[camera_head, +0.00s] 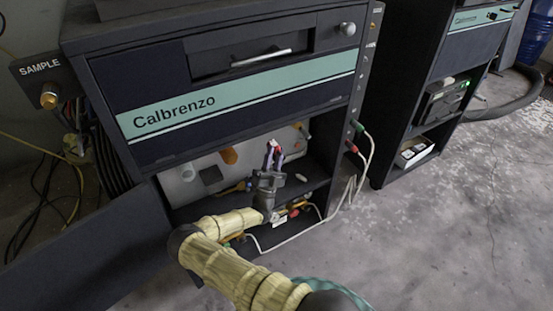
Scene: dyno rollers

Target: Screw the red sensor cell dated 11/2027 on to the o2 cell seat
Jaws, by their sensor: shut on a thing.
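My gripper (275,160) is in front of the open lower bay of the Calbrenzo cabinet, with its fingers pointing up and into the bay. It is shut on a small red and white piece, the red sensor cell (277,147), which shows at the fingertips. The date on the cell is too small to read. I cannot tell which fitting is the o2 cell seat. The cell appears apart from both fittings.
The cabinet (235,100) has its lower door (90,240) swung open at left. Orange and dark items and a white cable (300,229) lie low in the bay around my wrist. A second cabinet (435,80) stands at right. The floor (440,230) at right is clear.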

